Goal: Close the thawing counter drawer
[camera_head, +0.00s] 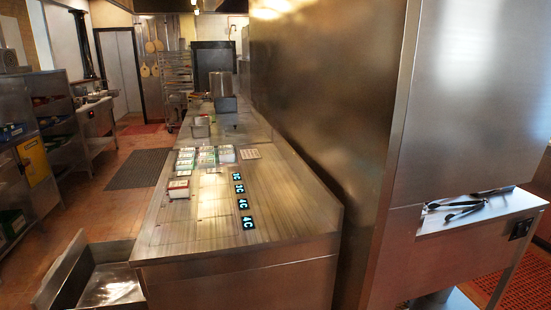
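The steel thawing counter (285,225) stands in the middle, with several blue "4C" displays along its top. Its drawer (64,272) is open at the lower left, pulled out to the left from the counter's left side. The upright drawer front stands clear of the counter, and a shiny steel interior shows behind it. The bottom of the drawer is cut off by the picture edge. Neither of my grippers is in view.
Small containers (205,157) sit on the counter top. A tall steel cabinet wall (325,90) borders the right. Black tongs (465,209) lie on a steel shelf at right. Shelving (30,165) stands at left; the tiled aisle with a dark mat (138,168) is open.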

